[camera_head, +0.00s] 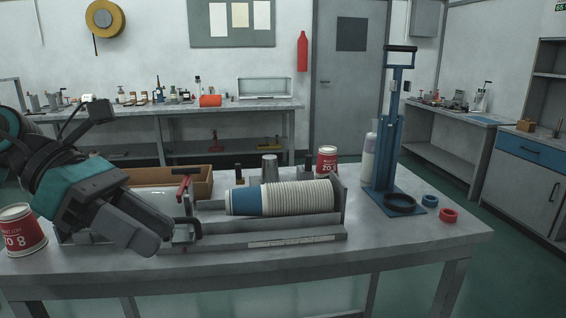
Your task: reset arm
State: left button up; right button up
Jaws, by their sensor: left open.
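My left gripper (163,234) reaches in from the left over the front left part of the grey workbench (400,250). It is open, and nothing shows between its fingers. It is in front of the left end of a metal forming fixture (290,228) and hides part of it. A row of stacked white cups with a blue one (246,200) at its left end lies sideways in the fixture. A red-handled lever (183,186) stands just beyond the gripper. My right gripper is not in view.
A red-labelled can (22,232) stands at the left edge, close to my left arm. A second can (327,161), a metal cup (270,168) and a brown tray (195,183) are behind the fixture. A blue press (388,150) stands at right beside blue and red rings (448,215).

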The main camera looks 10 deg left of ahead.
pick_arm(q)
jog(key=w+d+f+n+t+h, duration=0.2)
jog(key=w+d+n+t+h, duration=0.2)
jog(key=d+n+h, duration=0.5)
jog(key=w+a+f+n+t+y+p, duration=0.1)
jog(key=w+a+f+n+t+y, duration=0.2)
jog(key=f+n+t, duration=0.6)
jog(key=w+a+f+n+t+y+p, duration=0.1)
jog(key=a+f+n+t+y, duration=0.25)
jog(key=n, duration=1.05)
jog(key=s+f+n+g+y, duration=0.3)
jog(key=s+f+n+y, duration=0.3)
jog(key=f, duration=0.6)
jog(key=s+f+n+g+y, duration=0.3)
jog(key=s+f+n+y, duration=0.2)
jog(key=f, duration=0.8)
jog(key=s+n, duration=0.3)
jog(key=n, duration=0.2)
jog(key=shift+s+d+f+y, duration=0.25)
jog(key=shift+d+y, duration=0.1)
jog(key=shift+w+g, duration=0.1)
jog(key=shift+g, duration=0.15)
